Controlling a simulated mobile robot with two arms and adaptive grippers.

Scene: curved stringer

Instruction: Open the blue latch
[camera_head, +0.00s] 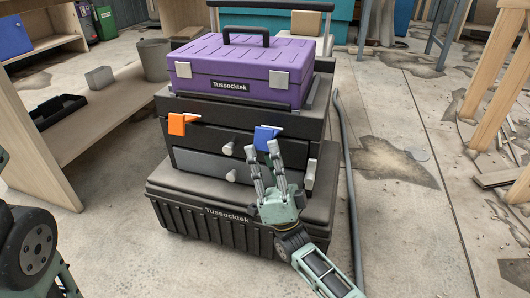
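The blue latch (264,134) is on the upper right front of the black toolbox stack (222,135), with a pale bar at its top. It looks folded flat against the front. My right gripper (262,149) comes up from below right, its two fingers spread apart with nothing between them. Its fingertips are just below and in front of the latch, overlapping its lower edge in the view. I cannot tell whether they touch it. My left arm (32,248) shows only partly at the lower left; its gripper is not visible.
An orange latch (177,124) is on the stack's left. Drawers with pale knobs (228,148) lie between the latches. A purple toolbox (238,68) sits on top. A grey hose (350,185) runs along the right. A wooden shelf (125,105) stands left.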

